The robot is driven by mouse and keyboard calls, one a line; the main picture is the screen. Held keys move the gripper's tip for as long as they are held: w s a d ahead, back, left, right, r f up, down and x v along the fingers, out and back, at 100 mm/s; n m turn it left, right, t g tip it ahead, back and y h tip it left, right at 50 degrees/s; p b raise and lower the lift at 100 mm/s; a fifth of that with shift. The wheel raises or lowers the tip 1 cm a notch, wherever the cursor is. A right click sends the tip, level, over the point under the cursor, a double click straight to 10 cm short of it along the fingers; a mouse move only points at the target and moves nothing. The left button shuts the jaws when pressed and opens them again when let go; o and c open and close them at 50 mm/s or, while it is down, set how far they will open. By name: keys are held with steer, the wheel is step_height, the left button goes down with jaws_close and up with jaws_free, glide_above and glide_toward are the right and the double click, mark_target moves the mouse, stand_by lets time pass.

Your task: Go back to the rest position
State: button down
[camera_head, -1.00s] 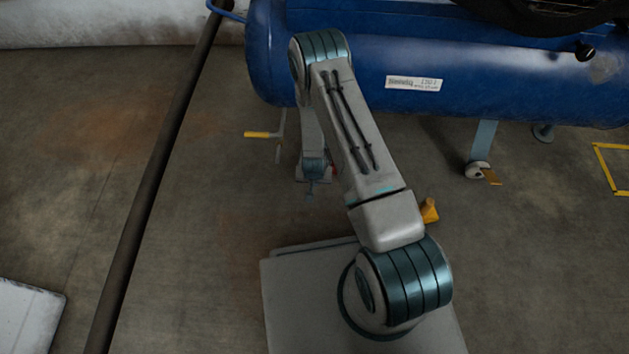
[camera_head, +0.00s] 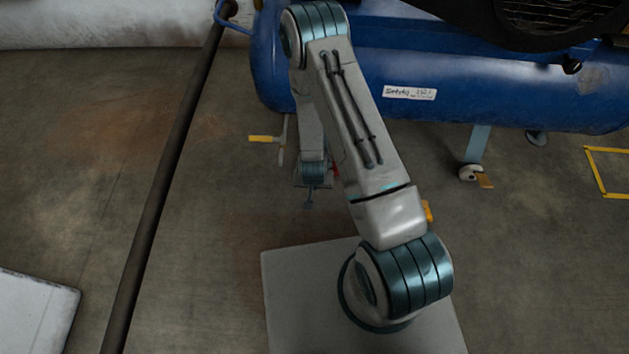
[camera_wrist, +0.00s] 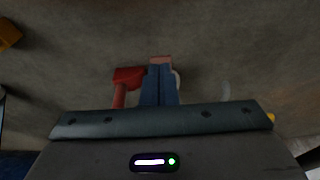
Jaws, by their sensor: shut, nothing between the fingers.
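My gripper (camera_head: 308,204) hangs low over the floor at the end of my folded arm, in front of the blue tank (camera_head: 470,85). In the wrist view its two blue fingers (camera_wrist: 159,68) are together with nothing between them. A red part (camera_wrist: 128,76) shows just left of the fingers in the wrist view; I cannot tell whether it touches them. A bit of red also shows beside the gripper in the head view (camera_head: 335,169).
A yellow-handled lever (camera_head: 263,139) stands left of my arm. A dark pipe (camera_head: 165,190) runs along the left. A white slab (camera_head: 35,310) lies at lower left. Yellow floor marking (camera_head: 594,172) is at right.

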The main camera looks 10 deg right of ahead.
steer(key=shift+r, duration=0.1)
stand_by(0.5)
steer(key=w+r+n+y+p, duration=0.15)
steer(key=r+p, duration=0.55)
steer(key=r, duration=1.3)
steer(key=w+r+p, duration=0.2)
steer(key=r+p, duration=0.6)
steer(key=r, duration=1.2)
steer(key=s+d+r+p, duration=0.2)
steer(key=s+r+p, duration=0.3)
steer(key=r, duration=0.7)
steer(key=s+d+r+p, duration=0.2)
steer(key=s+r+p, duration=0.4)
steer(key=r, duration=0.7)
steer(key=s+d+r+n+p, duration=0.1)
steer(key=s+r+p, duration=0.4)
steer(key=r, duration=0.7)
steer(key=shift+s+d+r+h+p, duration=0.3)
steer(key=shift+s+d+h, duration=0.15)
steer(key=shift+d, duration=0.4)
